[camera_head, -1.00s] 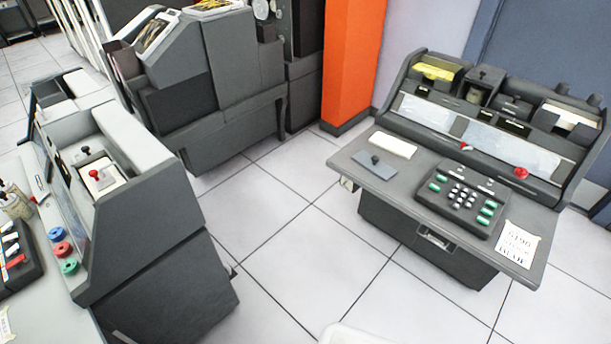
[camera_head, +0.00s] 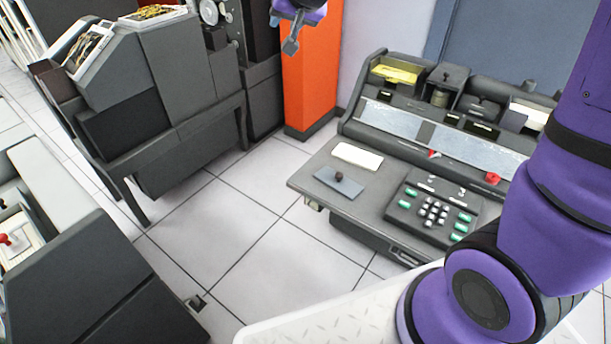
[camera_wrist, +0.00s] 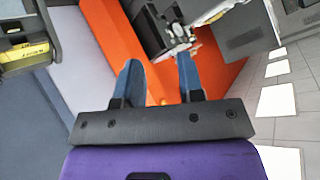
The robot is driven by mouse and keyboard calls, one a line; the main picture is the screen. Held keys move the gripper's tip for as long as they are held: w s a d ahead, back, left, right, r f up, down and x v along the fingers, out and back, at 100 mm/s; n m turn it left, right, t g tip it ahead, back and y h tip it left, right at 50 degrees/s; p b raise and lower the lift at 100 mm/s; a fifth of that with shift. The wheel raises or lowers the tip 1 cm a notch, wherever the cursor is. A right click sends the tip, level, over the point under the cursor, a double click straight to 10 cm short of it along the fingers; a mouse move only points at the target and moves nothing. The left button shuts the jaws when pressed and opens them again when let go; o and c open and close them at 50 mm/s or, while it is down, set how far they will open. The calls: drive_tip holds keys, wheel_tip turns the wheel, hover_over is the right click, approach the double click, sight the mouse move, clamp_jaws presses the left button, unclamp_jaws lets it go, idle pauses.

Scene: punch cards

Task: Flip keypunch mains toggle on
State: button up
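The keypunch is the dark grey desk machine (camera_head: 400,205) at the right of the head view. It has a black keypad (camera_head: 433,212) with green keys. A knob on a flat grey plate (camera_head: 339,180) sits at its left. A red lever (camera_head: 434,153) and a red knob (camera_head: 493,178) sit below its sloped panel. A small box (camera_head: 313,205) hangs under its left edge. I cannot tell which of these is the mains toggle. My gripper (camera_head: 291,46) is high, in front of the orange pillar, apart from the desk. In the wrist view my gripper (camera_wrist: 159,62) is open and empty.
The orange pillar (camera_head: 310,95) stands behind the keypunch's left side. A dark card machine (camera_head: 155,110) stands at the back left and a grey one (camera_head: 90,260) at the front left. Tiled floor (camera_head: 235,215) is clear between them. My purple arm covers the keypunch's right part.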

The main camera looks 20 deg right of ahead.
drive_tip(key=w+a+f+m+t+h, duration=0.1)
drive_tip(key=w+a+f+m, duration=0.15)
drive_tip(key=w+f, duration=0.45)
drive_tip(key=w+a+f+m+t+h, duration=0.1)
drive_tip(key=w+a+f, duration=0.2)
drive_tip(key=w+f, duration=0.45)
drive_tip(key=m+g+h, duration=0.1)
drive_tip(key=m+h, duration=0.4)
drive_tip(key=h, duration=1)
approach(309, 203)
drive_tip(key=x, duration=0.8)
drive_tip(key=shift+f, duration=0.2)
drive_tip(key=shift+w, duration=0.15)
clamp_jaws()
